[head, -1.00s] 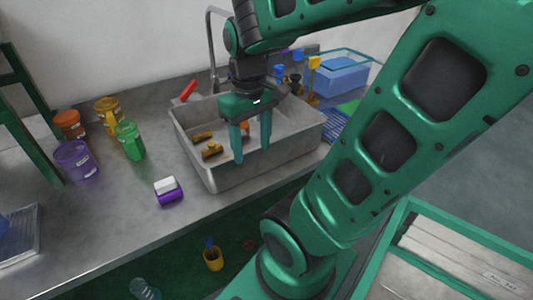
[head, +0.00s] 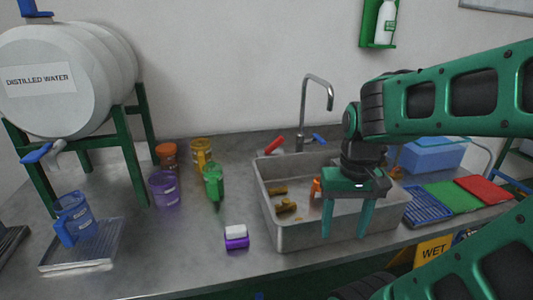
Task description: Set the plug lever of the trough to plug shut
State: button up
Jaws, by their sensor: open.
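The trough (head: 292,236) is a grey metal basin set on the counter. My gripper (head: 345,233) is open and empty, pointing down in front of the right part of the trough in this view. Its two green fingers overlap the trough's front wall. A red handle (head: 274,145) lies at the trough's back left, by the tap. A small orange piece (head: 316,187) shows inside the trough, partly hidden by my gripper. I cannot tell which of these, if either, is the plug lever. Brown pieces (head: 285,206) lie in the trough.
A tap (head: 304,105) with a blue handle (head: 319,139) stands behind the trough. Orange, yellow, green and purple (head: 165,190) containers stand to its left. A white and purple block (head: 236,238) lies near the front. Coloured racks (head: 455,196) and a blue box (head: 432,156) are right.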

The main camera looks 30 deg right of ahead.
aim_at(278, 142)
jog(key=k, duration=1.3)
jog(key=u, duration=0.4)
jog(key=i, duration=1.8)
jog(key=z, duration=0.5)
